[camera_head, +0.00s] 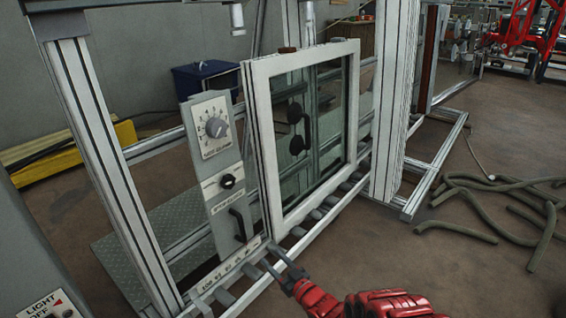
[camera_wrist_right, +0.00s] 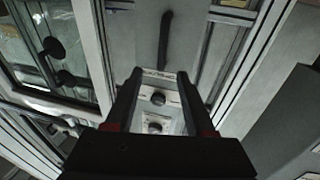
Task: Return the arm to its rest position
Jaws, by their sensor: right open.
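My right arm, red, comes in from the bottom of the head view. Its dark gripper (camera_head: 282,266) is low in front of the frame, near the base of the control panel (camera_head: 212,160). In the right wrist view the gripper's two fingers (camera_wrist_right: 158,88) are spread apart with nothing between them. Beyond them the panel's knobs (camera_wrist_right: 157,98) and dark handle (camera_wrist_right: 165,40) show. I cannot tell whether the gripper touches the frame's lower rail. My left gripper is in neither view.
A white-framed window (camera_head: 262,130) with dark round knobs stands beside the panel, above a row of rollers (camera_head: 318,212). Metal posts (camera_head: 100,150) flank it. A light-switch box (camera_head: 55,305) is at lower left. Hoses (camera_head: 490,205) lie on the floor at right. Floor at lower right is clear.

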